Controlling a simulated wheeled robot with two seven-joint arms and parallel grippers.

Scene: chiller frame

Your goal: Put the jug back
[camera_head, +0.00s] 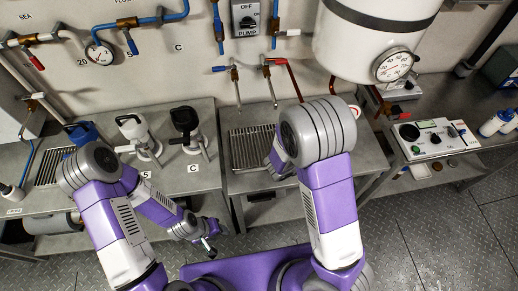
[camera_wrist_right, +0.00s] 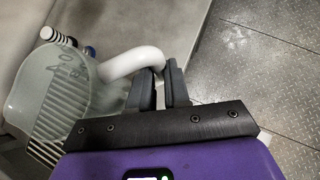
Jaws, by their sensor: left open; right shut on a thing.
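In the right wrist view a pale translucent jug (camera_wrist_right: 55,95) with dark scale marks fills the left side. Its white curved handle (camera_wrist_right: 135,62) runs to my right gripper (camera_wrist_right: 165,85), which is shut on it. In the head view my right arm covers the held jug and most of that gripper, near the grating. My left gripper (camera_head: 206,243) is open and empty, low in front of the left bench.
Items with a blue top (camera_head: 83,132), white top (camera_head: 131,128) and black top (camera_head: 185,120) stand on the left bench. A metal grating (camera_head: 248,148) lies on the middle bench. Taps (camera_head: 235,75) and a white tank (camera_head: 360,40) hang above. A control box (camera_head: 435,138) stands right.

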